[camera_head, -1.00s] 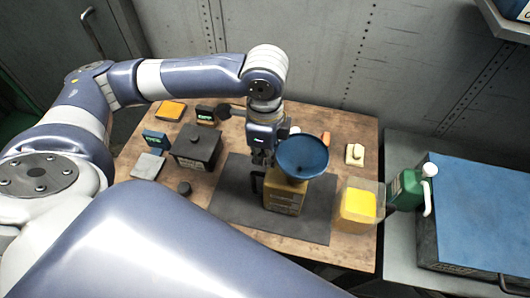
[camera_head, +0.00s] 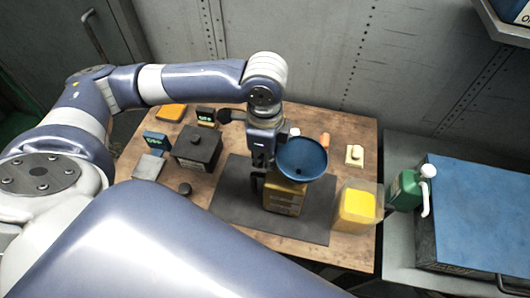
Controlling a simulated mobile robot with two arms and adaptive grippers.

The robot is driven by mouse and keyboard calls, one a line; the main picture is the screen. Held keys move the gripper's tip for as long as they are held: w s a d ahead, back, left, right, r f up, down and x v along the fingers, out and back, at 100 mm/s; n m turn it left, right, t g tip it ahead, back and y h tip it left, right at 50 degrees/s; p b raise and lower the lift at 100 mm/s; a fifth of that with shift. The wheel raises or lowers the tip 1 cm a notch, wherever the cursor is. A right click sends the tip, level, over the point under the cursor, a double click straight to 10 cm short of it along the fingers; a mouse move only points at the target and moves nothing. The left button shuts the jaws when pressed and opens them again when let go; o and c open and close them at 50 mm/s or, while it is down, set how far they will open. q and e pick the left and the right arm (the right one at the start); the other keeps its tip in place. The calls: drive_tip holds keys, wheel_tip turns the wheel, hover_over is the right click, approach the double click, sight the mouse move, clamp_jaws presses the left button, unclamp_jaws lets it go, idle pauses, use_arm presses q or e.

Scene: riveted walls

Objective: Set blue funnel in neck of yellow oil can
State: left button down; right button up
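The blue funnel (camera_head: 302,157) is bowl side up over the top of the yellow oil can (camera_head: 285,197). Its bowl hides the can's neck, so I cannot tell whether the spout is inside it. The can stands upright on a dark mat (camera_head: 232,205), with its dark handle on the left. My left gripper (camera_head: 260,166) points down just left of the funnel's rim, above the handle. Its fingers are dark and overlap the can's handle in view, so I cannot tell whether they are open or shut on the rim. My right gripper is out of view.
A clear container with yellow contents (camera_head: 358,207) stands right of the mat. A dark box (camera_head: 197,148) and small signs sit left on the wooden table. A pale block (camera_head: 354,155) lies at back right. A green jug (camera_head: 405,190) and blue-topped case (camera_head: 485,210) are farther right.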

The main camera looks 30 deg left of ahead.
use_arm(q)
drive_tip(key=shift+f+b, duration=0.35)
drive_tip(key=shift+f, duration=0.55)
drive_tip(key=c, duration=1.7)
unclamp_jaws()
drive_tip(key=shift+r, duration=0.1)
wheel_tip(320, 180, up, 12)
